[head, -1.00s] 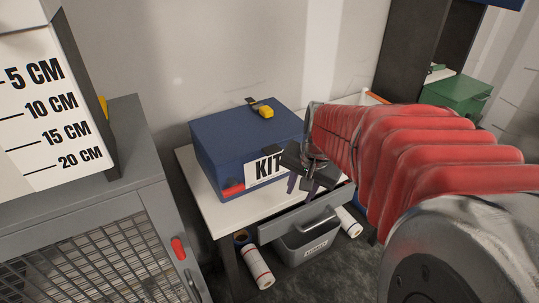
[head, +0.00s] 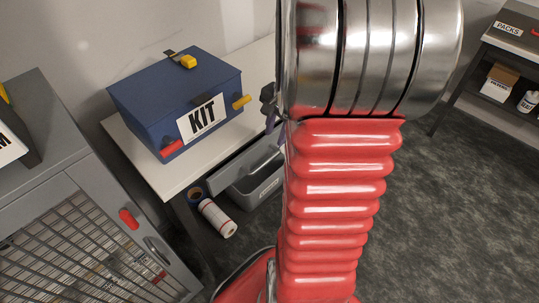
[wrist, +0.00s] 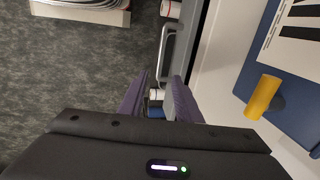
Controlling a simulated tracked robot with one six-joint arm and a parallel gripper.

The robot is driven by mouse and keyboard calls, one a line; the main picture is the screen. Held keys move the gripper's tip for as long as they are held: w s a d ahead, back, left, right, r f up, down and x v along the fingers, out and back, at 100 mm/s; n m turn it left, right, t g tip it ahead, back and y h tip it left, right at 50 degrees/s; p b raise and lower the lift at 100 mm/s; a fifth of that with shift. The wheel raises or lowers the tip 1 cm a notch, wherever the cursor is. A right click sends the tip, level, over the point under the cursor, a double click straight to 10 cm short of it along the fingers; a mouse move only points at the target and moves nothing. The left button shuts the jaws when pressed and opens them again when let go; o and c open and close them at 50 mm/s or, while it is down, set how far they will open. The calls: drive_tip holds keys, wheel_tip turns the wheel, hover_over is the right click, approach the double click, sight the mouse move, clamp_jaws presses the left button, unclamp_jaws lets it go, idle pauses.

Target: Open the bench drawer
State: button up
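The bench drawer has a grey front (head: 236,165) under the white bench top (head: 186,176). Its handle is partly hidden by my arm in the head view. In the wrist view the handle (wrist: 165,55) is a grey bar standing off the drawer front (wrist: 205,48). My gripper (wrist: 158,80) is open, its two purple fingers apart. One end of the handle lies between the fingertips in that view; I cannot tell whether the fingers are around it. In the head view my gripper (head: 270,122) shows only partly beside my red-sleeved arm. No drawer opening is clearly visible.
A blue KIT box (head: 170,95) with a yellow handle (head: 242,102) stands on the bench. A grey bin (head: 258,187) and a white roll (head: 217,217) are below. A grey mesh cabinet (head: 100,220) stands left. Floor at right (head: 440,210) is clear.

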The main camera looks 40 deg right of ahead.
sight(269, 159)
drive_tip(key=w+f, duration=0.1)
drive_tip(key=f, duration=0.8)
drive_tip(key=w+f, duration=0.1)
drive_tip(key=f, duration=0.3)
drive_tip(key=shift+w+f, duration=0.2)
drive_tip(key=shift+w, duration=0.1)
drive_tip(key=shift+c, duration=0.7)
clamp_jaws()
